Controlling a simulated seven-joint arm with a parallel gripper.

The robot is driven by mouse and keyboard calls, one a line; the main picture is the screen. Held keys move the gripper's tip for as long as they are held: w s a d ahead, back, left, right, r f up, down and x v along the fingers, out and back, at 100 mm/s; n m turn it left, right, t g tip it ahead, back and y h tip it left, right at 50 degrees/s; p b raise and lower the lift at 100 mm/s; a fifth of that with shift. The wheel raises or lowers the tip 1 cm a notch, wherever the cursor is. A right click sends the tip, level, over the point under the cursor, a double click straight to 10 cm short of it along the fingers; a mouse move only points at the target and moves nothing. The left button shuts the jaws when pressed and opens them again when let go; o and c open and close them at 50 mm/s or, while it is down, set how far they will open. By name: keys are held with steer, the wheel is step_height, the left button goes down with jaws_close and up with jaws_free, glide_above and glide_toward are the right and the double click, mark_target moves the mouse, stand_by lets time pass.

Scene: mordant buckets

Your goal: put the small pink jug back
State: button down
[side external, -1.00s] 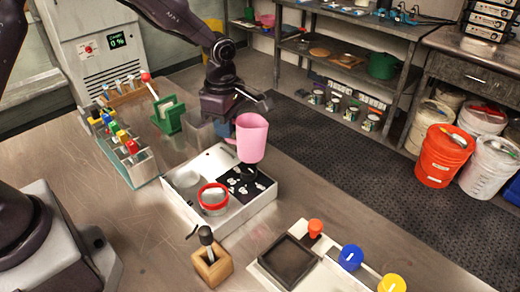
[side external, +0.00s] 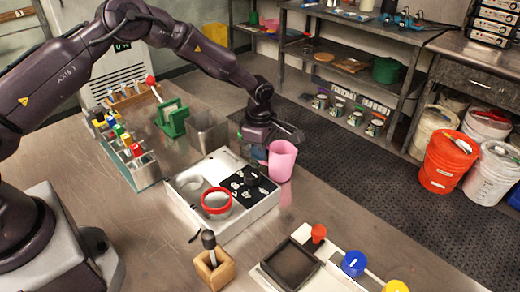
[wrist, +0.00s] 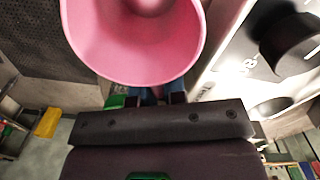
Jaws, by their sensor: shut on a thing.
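The small pink jug (side external: 282,162) is upright at the right of the white unit, low over the steel table near its far edge. I cannot tell whether its base touches the table; a pink reflection shows below it. My gripper (side external: 267,153) is at the jug's left side and is shut on it. In the wrist view the jug's wide mouth (wrist: 135,45) fills the upper middle, with my fingers (wrist: 150,97) just below its rim. The jug hides most of the grip.
A small wooden block (side external: 213,271) stands in front. Bare table lies right of the unit.

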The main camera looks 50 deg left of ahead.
steer(key=shift+f, duration=0.15)
steer(key=c, duration=1.6)
jaws_free()
steer(key=o, duration=0.4)
